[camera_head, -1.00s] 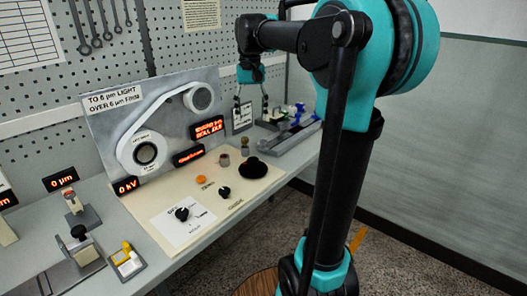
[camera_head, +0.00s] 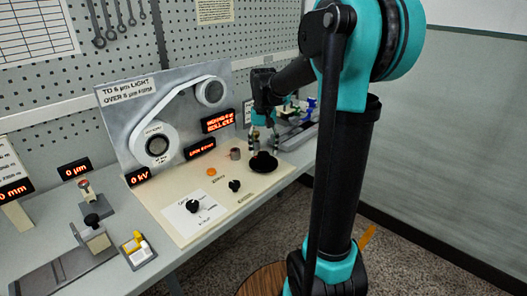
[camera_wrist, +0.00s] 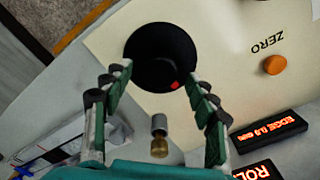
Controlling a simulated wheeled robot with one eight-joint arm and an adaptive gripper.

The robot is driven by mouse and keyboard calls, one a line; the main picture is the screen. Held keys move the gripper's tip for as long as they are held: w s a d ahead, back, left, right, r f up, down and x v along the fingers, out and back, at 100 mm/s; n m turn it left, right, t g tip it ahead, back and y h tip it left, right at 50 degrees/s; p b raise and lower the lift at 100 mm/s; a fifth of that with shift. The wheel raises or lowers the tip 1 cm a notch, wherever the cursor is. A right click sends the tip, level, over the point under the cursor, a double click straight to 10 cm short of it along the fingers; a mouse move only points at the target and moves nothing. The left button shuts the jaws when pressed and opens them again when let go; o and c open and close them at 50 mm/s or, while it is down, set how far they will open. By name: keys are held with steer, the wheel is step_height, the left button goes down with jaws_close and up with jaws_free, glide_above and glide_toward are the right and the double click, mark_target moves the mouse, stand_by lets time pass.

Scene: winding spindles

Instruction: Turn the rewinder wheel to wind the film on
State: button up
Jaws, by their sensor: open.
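The black rewinder wheel (camera_head: 262,164) sits on the cream panel at the right end of the console. In the wrist view it is a dark disc (camera_wrist: 160,52) with a small red mark near its edge. My gripper (camera_head: 264,150) hangs pointing down by the wheel's far side. In the wrist view its green fingers (camera_wrist: 156,80) are spread wide and empty, with the wheel ahead between and beyond their tips. Contact with the wheel cannot be told. The white film strip (camera_head: 176,98) runs between a large lower roll and a smaller upper roll on the grey upright board.
A small brass-topped post (camera_wrist: 159,136) stands between my fingers in the wrist view. An orange ZERO button (camera_wrist: 274,65) and black knobs (camera_head: 193,205) share the cream panel. Lit red displays (camera_head: 199,148) line the board. Blue-handled gear (camera_head: 309,105) lies behind my gripper.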

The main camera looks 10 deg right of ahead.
steer(key=shift+f, duration=0.6)
steer(key=c, duration=1.2)
steer(key=shift+o, duration=0.2)
steer(key=m, duration=0.4)
steer(key=shift+m, duration=0.4)
steer(key=m, duration=1.4)
steer(key=shift+m, duration=0.4)
